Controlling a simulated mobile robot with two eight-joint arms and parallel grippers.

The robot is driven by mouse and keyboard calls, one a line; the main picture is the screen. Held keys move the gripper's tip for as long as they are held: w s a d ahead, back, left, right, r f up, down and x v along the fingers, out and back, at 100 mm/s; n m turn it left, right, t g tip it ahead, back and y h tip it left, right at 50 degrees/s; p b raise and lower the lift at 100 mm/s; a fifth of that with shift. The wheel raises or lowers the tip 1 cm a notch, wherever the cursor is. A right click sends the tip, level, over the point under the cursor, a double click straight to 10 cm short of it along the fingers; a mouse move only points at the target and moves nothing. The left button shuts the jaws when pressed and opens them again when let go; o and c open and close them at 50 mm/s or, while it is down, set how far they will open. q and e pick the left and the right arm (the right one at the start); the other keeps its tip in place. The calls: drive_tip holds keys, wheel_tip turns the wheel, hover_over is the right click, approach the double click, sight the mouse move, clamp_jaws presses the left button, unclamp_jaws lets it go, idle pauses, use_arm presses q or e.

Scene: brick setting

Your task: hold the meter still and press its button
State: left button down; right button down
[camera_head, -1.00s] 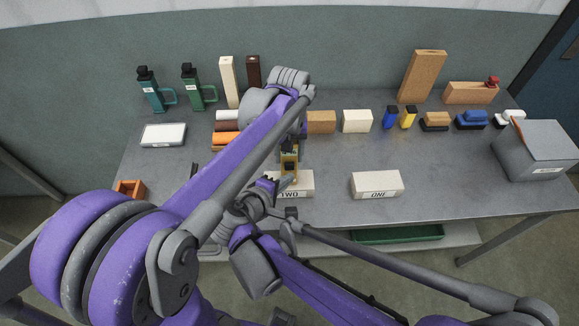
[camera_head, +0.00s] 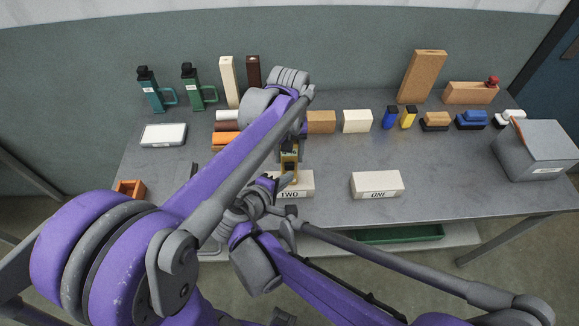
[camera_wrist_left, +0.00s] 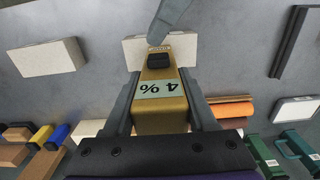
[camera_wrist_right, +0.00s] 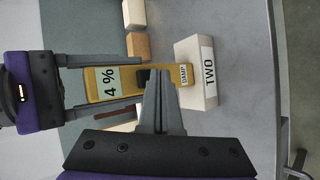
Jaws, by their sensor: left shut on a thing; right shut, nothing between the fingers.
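The meter (camera_wrist_left: 160,112) is yellow, with a display reading "4 %" and a black button (camera_wrist_left: 158,61). My left gripper (camera_wrist_left: 160,75) is shut on its sides. In the right wrist view the meter (camera_wrist_right: 103,84) has its "DAMP" end at the white block marked TWO (camera_wrist_right: 190,82); whether they touch is unclear. The meter (camera_head: 289,166) also shows small in the head view. My right gripper (camera_wrist_right: 156,74) is shut and empty, its tip in front of the meter beside the button. In the left wrist view this tip (camera_wrist_left: 158,38) leaves the button uncovered.
A block marked ONE (camera_head: 377,185) lies to the right on the grey table. Coloured blocks, bottles and a grey bin (camera_head: 538,150) stand along the back and right. A white-topped box (camera_head: 164,135) lies at left. Bare table lies around block ONE.

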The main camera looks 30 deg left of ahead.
drive_tip(key=shift+w+a, duration=0.15)
drive_tip(key=shift+w, duration=0.05)
drive_tip(key=shift+w+a, duration=0.25)
drive_tip(key=shift+w, duration=0.15)
idle(0.7)
drive_tip(key=shift+s+d, duration=0.5)
drive_tip(key=shift+s, duration=0.25)
drive_tip(key=s+d, duration=0.1)
drive_tip(key=s, duration=0.2)
drive_tip(key=s+d, duration=0.1)
drive_tip(key=shift+s+d, duration=0.15)
drive_tip(key=shift+d, duration=0.15)
idle(0.3)
idle(0.5)
use_arm(q)
drive_tip(key=shift+c, duration=0.6)
unclamp_jaws()
